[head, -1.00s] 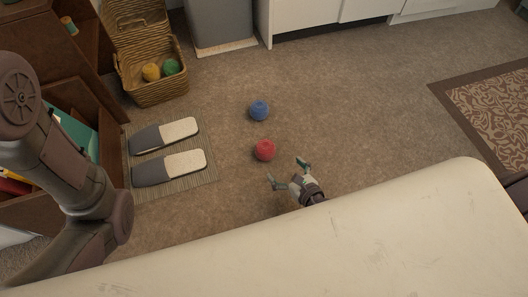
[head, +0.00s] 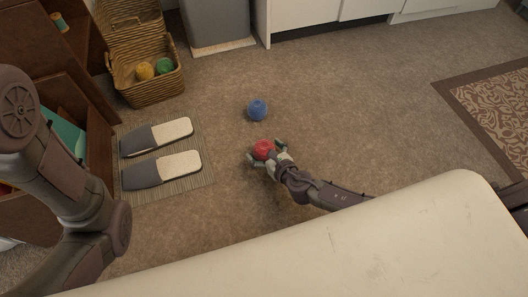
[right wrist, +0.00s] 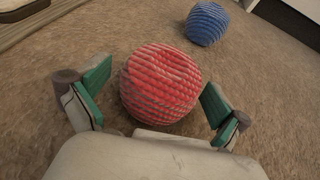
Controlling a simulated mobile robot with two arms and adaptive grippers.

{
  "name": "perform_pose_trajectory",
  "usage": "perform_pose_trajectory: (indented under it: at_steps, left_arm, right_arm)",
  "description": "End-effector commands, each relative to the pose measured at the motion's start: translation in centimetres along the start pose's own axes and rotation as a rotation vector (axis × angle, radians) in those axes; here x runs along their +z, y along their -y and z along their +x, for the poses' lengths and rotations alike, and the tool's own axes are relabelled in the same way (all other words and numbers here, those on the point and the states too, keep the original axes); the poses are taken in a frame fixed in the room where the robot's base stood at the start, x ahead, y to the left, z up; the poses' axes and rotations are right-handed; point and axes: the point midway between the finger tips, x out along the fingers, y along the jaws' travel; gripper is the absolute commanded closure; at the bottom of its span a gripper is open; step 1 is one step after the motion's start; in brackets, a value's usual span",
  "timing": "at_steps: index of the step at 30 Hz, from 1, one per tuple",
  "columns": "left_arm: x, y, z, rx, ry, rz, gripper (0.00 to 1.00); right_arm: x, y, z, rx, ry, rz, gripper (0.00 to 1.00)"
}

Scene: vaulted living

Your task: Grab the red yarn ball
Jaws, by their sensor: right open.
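The red yarn ball (head: 264,149) lies on the carpet in the middle of the head view. My right gripper (head: 267,152) is open, with one finger on each side of the ball. In the right wrist view the red ball (right wrist: 160,84) sits between the two green-padded fingers of my gripper (right wrist: 154,98), with a gap visible on both sides. My left arm comes in at the left of the head view, but its gripper is out of the picture.
A blue yarn ball (head: 257,110) lies just beyond the red one, also in the right wrist view (right wrist: 207,23). A wicker basket (head: 153,92) with yellow and green balls stands at upper left. Slippers (head: 160,170) lie on a mat (head: 205,178).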

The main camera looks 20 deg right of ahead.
Motion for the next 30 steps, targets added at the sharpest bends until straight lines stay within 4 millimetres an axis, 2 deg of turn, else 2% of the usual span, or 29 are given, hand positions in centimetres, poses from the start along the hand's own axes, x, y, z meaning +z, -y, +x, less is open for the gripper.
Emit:
perform_pose_trajectory:
  at_steps: [4,5,15,16,24,30]
  left_arm:
    - [0.0,0.0,0.1,0.000,0.000,0.000,0.00]
    - [0.0,0.0,0.1,0.000,0.000,0.000,0.00]
    - [0.1,0.0,0.1,0.000,0.001,0.000,0.00]
    - [0.1,0.0,0.1,0.000,0.001,0.000,0.00]
    - [0.1,0.1,0.2,0.000,0.001,0.000,0.00]
    - [0.5,0.3,1.3,0.000,0.002,0.001,0.00]
  right_arm:
    - [0.0,0.0,-0.1,0.000,0.000,0.000,0.00]
    - [0.0,0.0,-0.1,0.000,0.000,0.000,0.03]
    - [0.0,0.0,-0.1,0.000,0.000,0.000,0.60]
    - [0.0,0.0,-0.1,0.000,0.000,0.000,0.63]
    - [0.2,0.0,-0.1,0.000,0.000,0.000,0.64]
    - [1.3,0.0,-0.6,0.000,0.000,0.000,0.64]
